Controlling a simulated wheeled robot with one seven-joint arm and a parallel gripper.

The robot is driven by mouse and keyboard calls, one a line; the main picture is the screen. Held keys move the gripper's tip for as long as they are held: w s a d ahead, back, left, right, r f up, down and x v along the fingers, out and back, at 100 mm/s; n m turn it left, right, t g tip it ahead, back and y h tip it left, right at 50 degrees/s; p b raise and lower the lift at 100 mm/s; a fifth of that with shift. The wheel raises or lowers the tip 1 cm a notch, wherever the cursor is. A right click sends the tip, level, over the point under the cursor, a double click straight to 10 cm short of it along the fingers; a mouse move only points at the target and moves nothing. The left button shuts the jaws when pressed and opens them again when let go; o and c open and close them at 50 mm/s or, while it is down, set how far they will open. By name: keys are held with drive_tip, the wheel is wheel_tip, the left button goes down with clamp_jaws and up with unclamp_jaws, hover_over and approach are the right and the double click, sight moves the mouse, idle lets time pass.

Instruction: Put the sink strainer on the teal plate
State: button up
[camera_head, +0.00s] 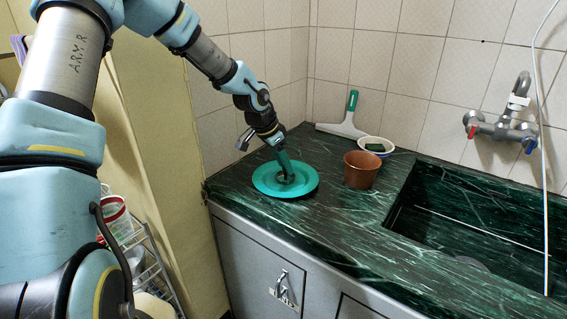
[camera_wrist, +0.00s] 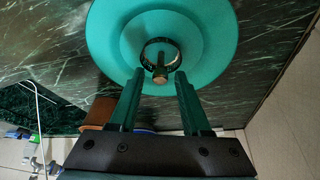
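The teal plate (camera_head: 262,184) lies on the dark green counter near its left end; it also shows in the wrist view (camera_wrist: 108,38). The sink strainer (camera_wrist: 160,47), a small dark ring with a central knob, is at the middle of the plate and appears to rest on it. In the head view the strainer (camera_head: 286,179) is small and partly hidden by my gripper (camera_head: 284,170). In the wrist view my gripper (camera_wrist: 158,78) is open, its two green fingers apart with the strainer's knob between their tips, not visibly touching it.
A brown cup (camera_head: 361,171) stands right of the plate. Behind it are a white bowl (camera_head: 389,151) with a dark green item inside and a squeegee (camera_head: 347,122) against the tiled wall. The sink basin (camera_head: 470,220) and faucet (camera_head: 507,128) are at the right.

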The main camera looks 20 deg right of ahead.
drive_tip(key=shift+r, duration=0.25)
drive_tip(key=w+v, duration=0.1)
drive_tip(key=v, duration=1.1)
drive_tip(key=s+a+f+n+y, duration=0.1)
drive_tip(key=s+a+n, duration=0.3)
drive_tip(key=a, duration=0.6)
drive_tip(key=s+a+f+n+y, duration=0.1)
drive_tip(key=s+a+n, duration=0.3)
drive_tip(key=a, duration=0.7)
drive_tip(key=s+a+f+n+t+y, duration=0.1)
drive_tip(key=s+a+n+y, duration=0.1)
drive_tip(key=s+a+n, duration=0.2)
drive_tip(key=shift+s+a+f+n+b, duration=0.15)
drive_tip(key=shift+a+n, duration=0.75)
drive_tip(key=shift+a, duration=0.95)
drive_tip(key=shift+s+a+f+n+b, duration=0.2)
drive_tip(key=shift+a+n, duration=0.7)
drive_tip(key=shift+a, duration=0.95)
